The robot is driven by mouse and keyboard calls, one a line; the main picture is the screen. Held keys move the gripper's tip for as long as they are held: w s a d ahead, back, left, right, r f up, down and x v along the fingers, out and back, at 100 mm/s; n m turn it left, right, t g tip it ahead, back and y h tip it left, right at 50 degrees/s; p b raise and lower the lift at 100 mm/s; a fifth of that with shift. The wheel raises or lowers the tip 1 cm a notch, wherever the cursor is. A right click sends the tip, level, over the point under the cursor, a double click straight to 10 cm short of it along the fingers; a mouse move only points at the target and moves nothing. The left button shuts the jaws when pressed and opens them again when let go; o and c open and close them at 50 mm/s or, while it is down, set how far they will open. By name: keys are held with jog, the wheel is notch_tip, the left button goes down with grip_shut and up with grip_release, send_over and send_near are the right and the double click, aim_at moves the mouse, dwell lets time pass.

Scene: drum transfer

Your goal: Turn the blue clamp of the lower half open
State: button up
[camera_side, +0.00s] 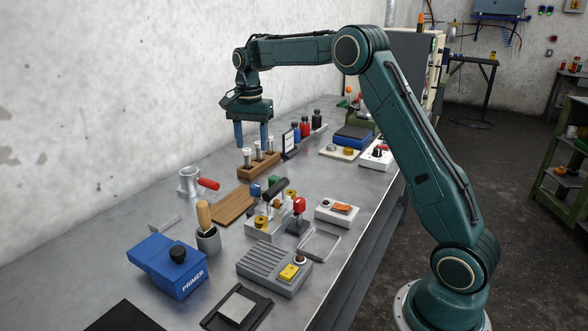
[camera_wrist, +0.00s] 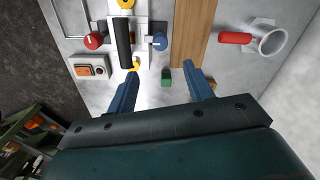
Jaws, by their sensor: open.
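The blue clamp (camera_side: 255,191) is a round blue knob on the fixture in the middle of the bench. In the wrist view the blue clamp (camera_wrist: 159,42) sits right of a black bar (camera_wrist: 123,44), joined to a pale fixture (camera_wrist: 142,28). A red knob (camera_side: 299,204) stands on the opposite side; the red knob (camera_wrist: 94,40) also shows in the wrist view. My gripper (camera_side: 252,137) is open and empty, high above the bench and behind the fixture, fingers down. In the wrist view its fingertips (camera_wrist: 162,73) are apart from the clamp.
A wooden block with several metal cylinders (camera_side: 258,162) stands below my gripper. A small green piece (camera_wrist: 166,78) lies near the fixture.

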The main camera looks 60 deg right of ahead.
aim_at(254, 185)
jog(key=shift+f, duration=0.15)
notch_tip(254, 185, down, 14)
jog(key=shift+r, duration=0.2)
dwell(0.6)
jog(key=c, duration=1)
